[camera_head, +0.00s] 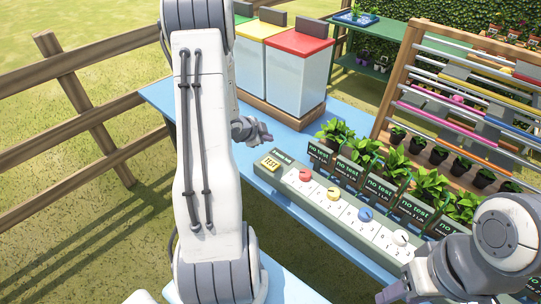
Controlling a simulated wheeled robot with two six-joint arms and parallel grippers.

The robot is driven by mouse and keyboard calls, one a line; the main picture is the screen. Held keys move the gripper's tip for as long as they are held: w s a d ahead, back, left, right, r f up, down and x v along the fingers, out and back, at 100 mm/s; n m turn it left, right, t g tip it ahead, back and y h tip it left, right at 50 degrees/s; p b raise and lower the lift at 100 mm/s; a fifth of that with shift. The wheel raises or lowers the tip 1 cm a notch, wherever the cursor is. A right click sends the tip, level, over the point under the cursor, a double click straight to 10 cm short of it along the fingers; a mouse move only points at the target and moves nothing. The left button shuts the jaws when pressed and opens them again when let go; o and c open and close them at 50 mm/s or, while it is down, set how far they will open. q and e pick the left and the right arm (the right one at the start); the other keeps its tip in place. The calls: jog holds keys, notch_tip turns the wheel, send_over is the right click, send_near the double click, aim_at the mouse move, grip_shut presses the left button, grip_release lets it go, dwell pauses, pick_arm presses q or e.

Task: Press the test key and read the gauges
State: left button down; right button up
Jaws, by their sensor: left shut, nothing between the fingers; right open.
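A long grey-green panel (326,207) lies along the blue table's front edge. The yellow test key (270,163), marked TEST, sits at its left end. Along it are a red dial (305,174), a yellow dial (333,194), a blue dial (365,214) and a white dial (400,238). Behind them, dark signs (379,187) read "no test", each by a potted plant. My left gripper (266,136) is shut and empty, a little behind and above the test key, apart from it in the picture. My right gripper (388,292) is open near the lower right; its fingers are partly hidden.
Lidded bins (298,76) with green, yellow and red tops stand at the back left of the blue table (160,93). A wooden rack (398,82) with coloured bars and small pots stands at the right. My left arm covers the centre left.

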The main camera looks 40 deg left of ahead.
pick_arm(q)
jog(key=shift+f, duration=0.15)
jog(key=b, duration=0.8)
send_over(268, 165)
notch_tip(268, 165, down, 8)
jog(key=shift+w+r, duration=0.1)
jog(key=shift+r, duration=0.05)
jog(key=shift+f, duration=0.45)
dwell(1.2)
jog(key=shift+f+b, duration=0.4)
jog(key=shift+b, duration=0.05)
jog(key=shift+f+b, duration=0.45)
jog(key=shift+f, duration=0.05)
dwell(0.5)
jog(key=shift+r, duration=0.15)
jog(key=shift+r+p, duration=0.8)
jog(key=shift+p, duration=0.15)
